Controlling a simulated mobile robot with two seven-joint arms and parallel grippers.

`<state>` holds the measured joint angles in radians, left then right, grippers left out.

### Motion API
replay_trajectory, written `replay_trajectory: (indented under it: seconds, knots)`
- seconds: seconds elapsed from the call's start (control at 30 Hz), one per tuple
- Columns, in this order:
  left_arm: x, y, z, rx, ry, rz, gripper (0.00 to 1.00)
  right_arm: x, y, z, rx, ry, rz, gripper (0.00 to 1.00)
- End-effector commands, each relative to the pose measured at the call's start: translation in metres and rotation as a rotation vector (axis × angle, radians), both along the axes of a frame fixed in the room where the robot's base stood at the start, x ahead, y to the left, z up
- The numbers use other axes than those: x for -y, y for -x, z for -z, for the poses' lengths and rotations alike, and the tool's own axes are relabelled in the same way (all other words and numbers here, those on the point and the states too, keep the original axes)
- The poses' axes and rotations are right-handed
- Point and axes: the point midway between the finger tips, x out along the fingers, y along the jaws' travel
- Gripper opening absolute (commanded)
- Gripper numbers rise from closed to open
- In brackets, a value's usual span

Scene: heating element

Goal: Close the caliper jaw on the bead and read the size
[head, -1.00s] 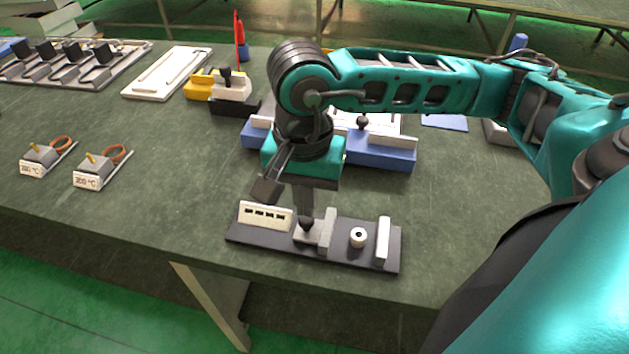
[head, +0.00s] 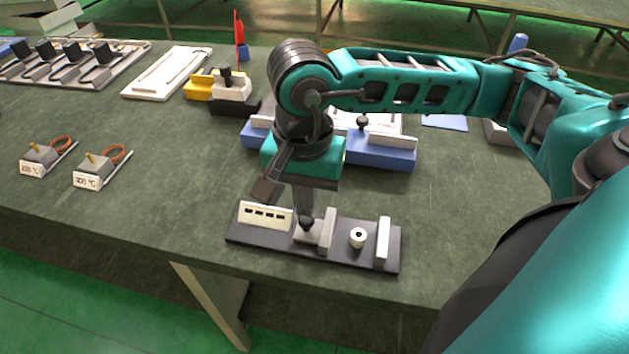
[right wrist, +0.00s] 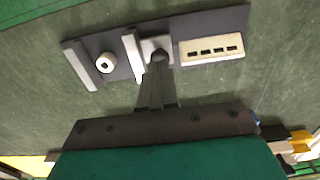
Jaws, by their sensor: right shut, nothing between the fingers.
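The caliper is a dark base plate (head: 345,252) near the table's front edge. It carries a fixed jaw (head: 383,242) at its right end and a sliding grey jaw (head: 328,230) with a black knob (head: 306,223). The white bead (head: 358,237) with a dark hole stands between the jaws, apart from both. The white display (head: 265,215) at the left end shows several dark marks, no readable number. My right gripper (head: 304,213) points down at the knob, shut with nothing between its fingers; the right wrist view shows its fingertips (right wrist: 157,75) beside the knob (right wrist: 158,56). My left gripper is out of view.
Blue-based fixtures (head: 380,152) stand behind my right wrist. A white tray (head: 168,73), a yellow-and-black device (head: 212,88) and a rack (head: 70,65) are at the back.

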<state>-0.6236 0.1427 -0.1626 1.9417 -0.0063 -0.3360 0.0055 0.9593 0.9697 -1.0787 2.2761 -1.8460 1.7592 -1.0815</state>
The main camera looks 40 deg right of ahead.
Motion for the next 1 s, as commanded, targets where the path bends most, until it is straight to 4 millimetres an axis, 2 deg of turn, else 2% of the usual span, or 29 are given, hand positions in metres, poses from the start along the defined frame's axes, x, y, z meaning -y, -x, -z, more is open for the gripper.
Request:
replay_trajectory:
  seconds: [1.0]
  knots:
    - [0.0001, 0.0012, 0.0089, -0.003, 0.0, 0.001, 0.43, 0.0, 0.0, 0.0068, 0.0, 0.0, 0.0, 0.0]
